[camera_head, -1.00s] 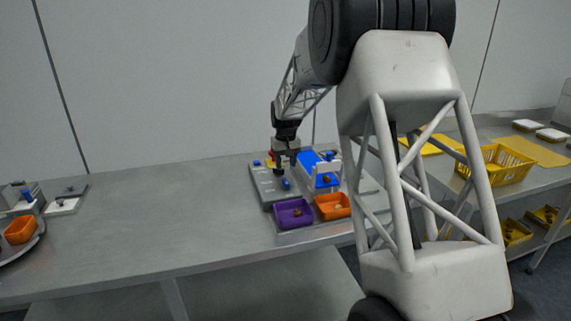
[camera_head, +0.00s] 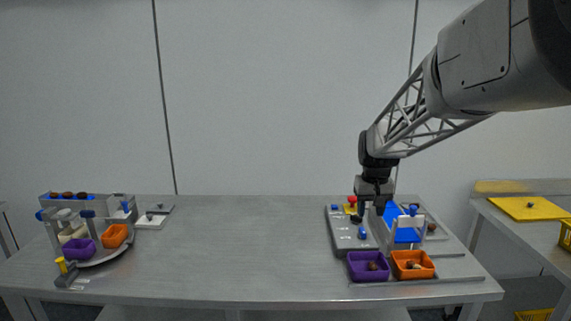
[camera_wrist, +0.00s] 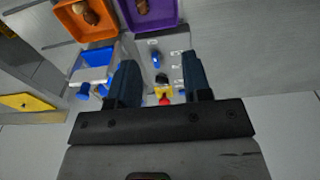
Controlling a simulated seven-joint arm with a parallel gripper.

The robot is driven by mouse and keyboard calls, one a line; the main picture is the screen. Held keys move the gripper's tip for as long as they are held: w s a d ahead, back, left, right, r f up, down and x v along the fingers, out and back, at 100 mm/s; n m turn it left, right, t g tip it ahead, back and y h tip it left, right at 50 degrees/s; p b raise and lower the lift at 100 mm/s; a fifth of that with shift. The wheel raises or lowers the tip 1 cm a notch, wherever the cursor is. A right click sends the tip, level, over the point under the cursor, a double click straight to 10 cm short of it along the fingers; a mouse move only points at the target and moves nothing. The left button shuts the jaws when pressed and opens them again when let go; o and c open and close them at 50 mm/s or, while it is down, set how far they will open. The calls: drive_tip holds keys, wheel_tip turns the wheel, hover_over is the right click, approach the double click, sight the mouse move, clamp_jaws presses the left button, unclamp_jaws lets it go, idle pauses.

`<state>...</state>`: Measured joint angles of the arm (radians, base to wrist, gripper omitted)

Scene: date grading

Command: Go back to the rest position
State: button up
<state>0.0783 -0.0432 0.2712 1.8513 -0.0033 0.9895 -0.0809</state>
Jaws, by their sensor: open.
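My gripper (camera_head: 370,208) hangs above the grey grading station (camera_head: 346,238) at the right end of the table. Its fingers also show in the wrist view (camera_wrist: 158,85), spread apart with nothing between them. Below them in the wrist view lie a red knob on a yellow plate (camera_wrist: 163,92) and a blue knob (camera_wrist: 155,58). My gripper appears apart from the station, but its exact height is hard to tell.
A purple bin (camera_head: 368,267) and an orange bin (camera_head: 412,265) with brown dates stand at the station's front. A blue chute (camera_head: 405,228) is beside my gripper. A round rack with bins (camera_head: 100,257) stands at far left. The table's middle (camera_head: 235,245) is clear.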

drive_tip(key=s+a+r+t, duration=0.1)
drive_tip(key=s+a+r, duration=0.1)
drive_tip(key=s, duration=0.9)
drive_tip(key=s+a+r, duration=0.1)
drive_tip(key=s+r, duration=0.1)
drive_tip(key=s, duration=0.8)
drive_tip(key=s+a+f, duration=0.1)
drive_tip(key=s+f, duration=0.1)
drive_tip(key=s, duration=0.7)
drive_tip(key=s+a+f, duration=0.1)
drive_tip(key=s+f, duration=0.1)
drive_tip(key=s, duration=0.7)
drive_tip(key=shift+s+f+t, duration=0.15)
drive_tip(key=shift+s+t, duration=0.05)
drive_tip(key=shift+t, duration=0.2)
